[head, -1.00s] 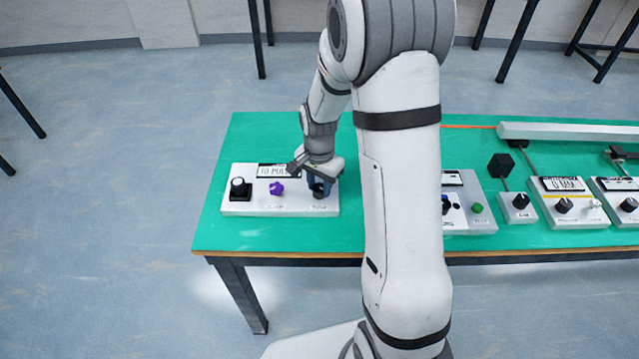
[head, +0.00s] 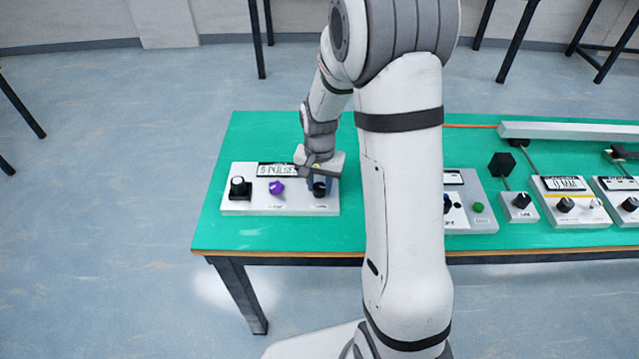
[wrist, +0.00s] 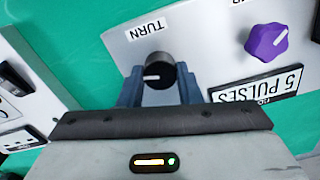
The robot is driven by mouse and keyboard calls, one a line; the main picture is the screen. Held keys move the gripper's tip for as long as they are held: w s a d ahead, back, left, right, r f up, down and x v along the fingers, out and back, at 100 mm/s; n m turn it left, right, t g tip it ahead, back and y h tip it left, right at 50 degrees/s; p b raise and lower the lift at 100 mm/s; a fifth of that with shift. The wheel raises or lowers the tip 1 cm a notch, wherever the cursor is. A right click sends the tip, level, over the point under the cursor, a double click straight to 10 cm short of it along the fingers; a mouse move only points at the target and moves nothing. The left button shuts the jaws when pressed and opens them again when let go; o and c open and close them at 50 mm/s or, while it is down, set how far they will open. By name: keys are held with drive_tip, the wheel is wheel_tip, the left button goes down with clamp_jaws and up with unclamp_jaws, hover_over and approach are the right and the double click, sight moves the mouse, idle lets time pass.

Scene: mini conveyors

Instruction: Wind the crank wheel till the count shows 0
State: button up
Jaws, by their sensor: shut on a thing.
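The crank wheel is a black knob with a white pointer line, marked TURN, on the right of a pale control box (head: 251,207). It shows in the head view (head: 320,189) and in the wrist view (wrist: 157,72). My gripper (head: 319,186) is over it, its two blue-grey fingers (wrist: 158,85) on either side, shut on the knob. The count display (wrist: 275,88) reads 5 PULSES in the wrist view. It also shows in the head view (head: 276,170), partly covered by my gripper.
More boxes with knobs stand right of my arm, one with a green button (head: 478,208). The green table top (head: 300,232) is bare in front.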

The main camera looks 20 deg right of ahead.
sight(320, 187)
drive_tip(key=shift+n, duration=1.5)
drive_tip(key=o, duration=1)
drive_tip(key=shift+r, duration=0.1)
wheel_tip(320, 187, up, 8)
drive_tip(key=shift+f, duration=0.15)
